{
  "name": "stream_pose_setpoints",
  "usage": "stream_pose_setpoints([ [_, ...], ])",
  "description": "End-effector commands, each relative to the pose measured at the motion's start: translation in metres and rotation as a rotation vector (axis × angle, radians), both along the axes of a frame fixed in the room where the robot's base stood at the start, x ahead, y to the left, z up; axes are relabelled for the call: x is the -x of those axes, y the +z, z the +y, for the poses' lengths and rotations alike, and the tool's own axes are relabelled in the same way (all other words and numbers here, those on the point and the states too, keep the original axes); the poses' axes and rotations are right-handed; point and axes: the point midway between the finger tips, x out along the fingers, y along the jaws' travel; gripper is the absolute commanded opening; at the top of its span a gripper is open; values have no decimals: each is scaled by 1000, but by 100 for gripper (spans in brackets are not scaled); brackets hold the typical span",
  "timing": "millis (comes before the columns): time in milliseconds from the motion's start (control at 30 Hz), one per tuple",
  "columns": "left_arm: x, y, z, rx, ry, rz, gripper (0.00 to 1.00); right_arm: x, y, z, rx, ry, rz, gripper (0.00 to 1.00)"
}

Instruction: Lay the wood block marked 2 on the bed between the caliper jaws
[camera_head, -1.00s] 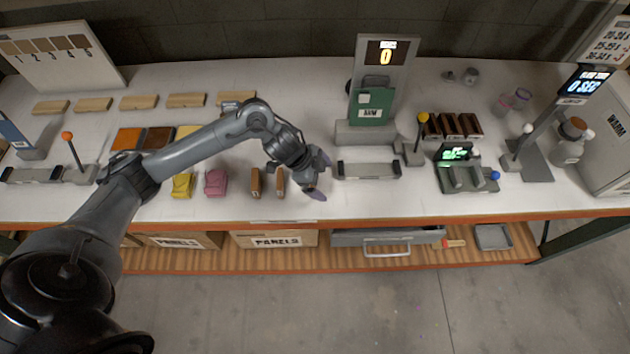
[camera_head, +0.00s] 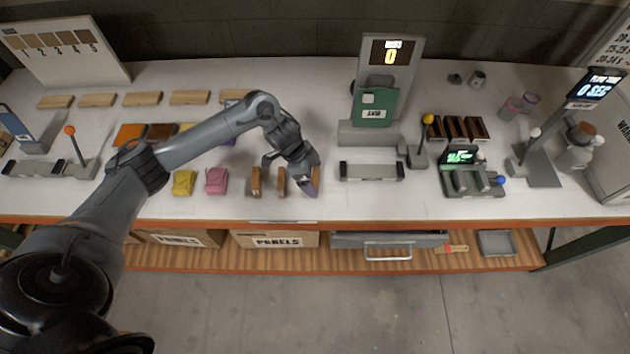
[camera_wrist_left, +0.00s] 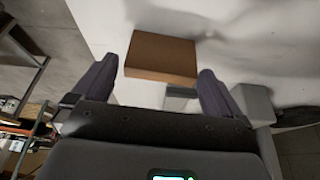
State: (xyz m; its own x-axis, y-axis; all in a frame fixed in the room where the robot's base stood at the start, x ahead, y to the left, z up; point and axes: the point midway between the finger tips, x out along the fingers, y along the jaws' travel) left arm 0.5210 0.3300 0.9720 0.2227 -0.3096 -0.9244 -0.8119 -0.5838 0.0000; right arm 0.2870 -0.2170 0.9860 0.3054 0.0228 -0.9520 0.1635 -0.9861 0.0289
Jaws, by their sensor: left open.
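Two narrow brown wood blocks stand side by side near the table's front: a left one (camera_head: 256,181) and a right one (camera_head: 281,181). No number is readable on either, so I cannot tell which is marked 2. My left gripper (camera_head: 289,176) is open, its fingers on either side of the right block. In the left wrist view, a brown block (camera_wrist_left: 161,58) lies between and just beyond the open fingertips (camera_wrist_left: 158,78). A green-based device (camera_head: 468,185) with grey upright jaws and a lit display looks like the caliper. My right gripper is not in view.
Pink (camera_head: 216,181) and yellow (camera_head: 183,184) items lie left of the blocks. A grey trough (camera_head: 371,172) lies right of my gripper, before a green-fronted stand (camera_head: 376,108). A yellow-knobbed lever (camera_head: 424,140) stands between that trough and the green-based device.

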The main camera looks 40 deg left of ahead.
Motion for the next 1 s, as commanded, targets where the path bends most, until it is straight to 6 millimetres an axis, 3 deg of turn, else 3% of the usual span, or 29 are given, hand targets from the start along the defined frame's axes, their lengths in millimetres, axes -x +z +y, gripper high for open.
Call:
stream_pose_setpoints([
  [233,-8,-28,-10,2,0,0,100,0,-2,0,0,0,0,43],
  [567,-10,-32,-11,1,0,-1,100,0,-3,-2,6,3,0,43],
  [867,-10,-32,-11,1,-1,-1,56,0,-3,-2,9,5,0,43],
  [1000,-10,-32,-11,0,-1,-2,54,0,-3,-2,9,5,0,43],
])
